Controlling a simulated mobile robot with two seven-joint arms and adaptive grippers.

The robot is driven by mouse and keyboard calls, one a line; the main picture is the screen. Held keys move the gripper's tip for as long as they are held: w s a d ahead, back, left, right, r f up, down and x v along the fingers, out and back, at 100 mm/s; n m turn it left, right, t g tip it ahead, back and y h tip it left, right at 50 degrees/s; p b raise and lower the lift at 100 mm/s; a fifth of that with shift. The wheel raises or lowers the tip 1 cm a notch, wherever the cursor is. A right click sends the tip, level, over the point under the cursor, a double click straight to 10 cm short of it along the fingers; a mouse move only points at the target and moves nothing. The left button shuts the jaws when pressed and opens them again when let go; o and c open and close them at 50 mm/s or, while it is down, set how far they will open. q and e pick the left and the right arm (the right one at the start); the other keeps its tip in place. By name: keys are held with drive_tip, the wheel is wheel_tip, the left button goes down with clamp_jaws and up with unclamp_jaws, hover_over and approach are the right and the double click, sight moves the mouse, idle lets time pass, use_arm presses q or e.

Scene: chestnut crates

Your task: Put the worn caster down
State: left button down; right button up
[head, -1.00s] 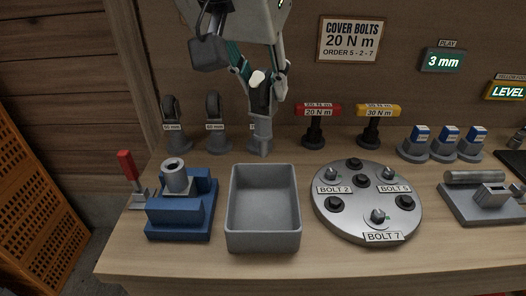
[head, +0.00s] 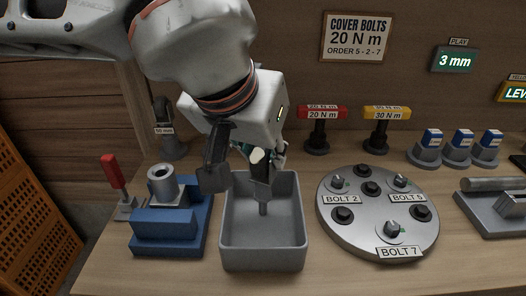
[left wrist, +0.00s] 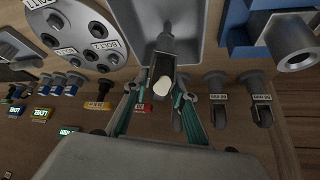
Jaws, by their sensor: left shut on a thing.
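The worn caster, dark with a pale worn patch and a grey stem (head: 263,207), is held by my left gripper (head: 259,156). In the left wrist view the caster (left wrist: 164,63) sits between the two fingers of the gripper (left wrist: 160,92). The caster is upright with its stem pointing down, inside the outline of the open grey tray (head: 231,255). I cannot tell whether the stem touches the tray floor. The tray also shows in the left wrist view (left wrist: 204,30) and holds nothing else that I see. My right gripper is not in view.
A blue vise (head: 165,231) stands close left of the tray. A round plate (head: 372,230) with bolts stands close right. Other casters on stands (left wrist: 215,85) are behind. Red (head: 321,113) and yellow (head: 386,113) torque tools stand at the back.

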use_arm(q)
drive_tip(key=shift+s+r, duration=0.1)
drive_tip(key=shift+r, duration=0.15)
drive_tip(key=shift+f, duration=0.2)
drive_tip(key=c, duration=1.8)
unclamp_jaws()
drive_tip(key=shift+f, duration=0.1)
drive_tip(key=shift+c, duration=0.2)
drive_tip(key=shift+o, duration=1)
